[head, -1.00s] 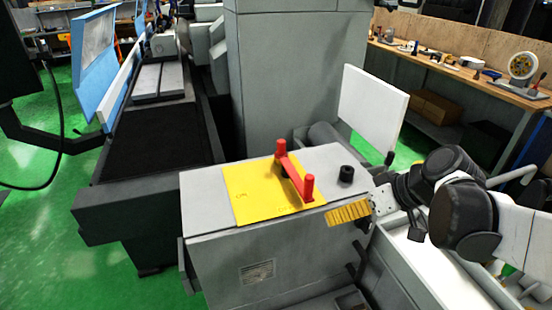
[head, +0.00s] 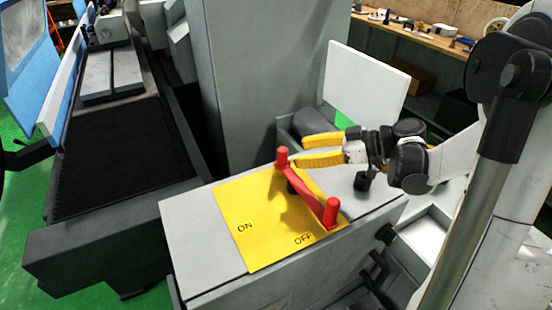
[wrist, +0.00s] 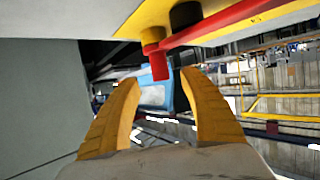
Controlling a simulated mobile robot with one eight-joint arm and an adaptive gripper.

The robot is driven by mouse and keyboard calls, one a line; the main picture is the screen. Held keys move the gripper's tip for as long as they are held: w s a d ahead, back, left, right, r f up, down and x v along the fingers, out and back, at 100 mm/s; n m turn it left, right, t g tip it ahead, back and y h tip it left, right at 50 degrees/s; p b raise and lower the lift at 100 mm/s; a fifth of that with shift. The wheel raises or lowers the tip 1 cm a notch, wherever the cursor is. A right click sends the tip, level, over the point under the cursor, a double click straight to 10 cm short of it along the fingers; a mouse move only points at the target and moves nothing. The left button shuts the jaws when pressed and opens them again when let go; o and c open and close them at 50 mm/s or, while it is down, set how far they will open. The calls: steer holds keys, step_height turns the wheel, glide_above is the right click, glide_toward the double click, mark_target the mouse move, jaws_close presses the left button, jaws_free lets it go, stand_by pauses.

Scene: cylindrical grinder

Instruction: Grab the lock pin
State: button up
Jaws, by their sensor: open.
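A red handle bar (head: 308,187) lies over a yellow plate (head: 240,212) marked ON and OFF, on a grey cabinet. A red peg (head: 282,157) stands at its far end and another red peg (head: 332,212) at its near end. No part is labelled as the lock pin; the far peg may be it. My gripper (head: 301,152) is open, with yellow fingers, just right of the far peg. In the wrist view a red peg (wrist: 158,63) shows between and beyond my open fingertips (wrist: 160,80). I cannot tell whether they touch.
A black knob (head: 363,181) stands on the cabinet top (head: 195,240), below my wrist. A white panel (head: 368,80) rises behind my gripper. A tall grey column (head: 265,70) stands behind the plate. The plate's left side is clear.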

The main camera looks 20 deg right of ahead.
mark_target(282, 155)
steer(key=b+x, duration=0.2)
steer(key=x, duration=0.4)
steer(key=shift+w+a+f, duration=0.15)
steer(key=shift+a, duration=0.05)
jaws_close()
